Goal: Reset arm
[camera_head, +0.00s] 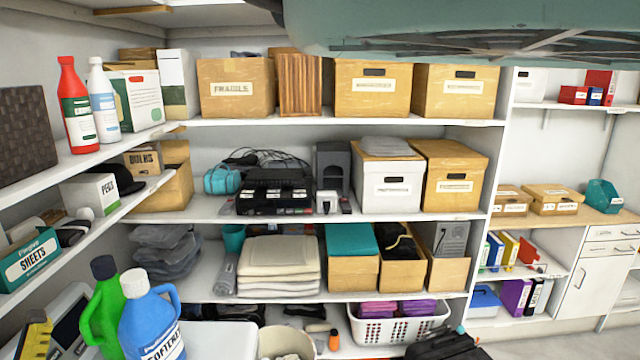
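My gripper and arm cannot be made out in the head view. A large teal shape (480,25) with a ribbed grey underside hangs very close across the top right. I cannot tell what it is or what holds it up, and it covers part of the upper view.
White shelves (330,121) hold cardboard boxes (236,87), a white box (388,184) and folded towels (278,266). Bottles, including a blue jug (152,325), stand near at the left. A white basket (398,327) is low at the centre. A white cabinet (597,275) stands at the right.

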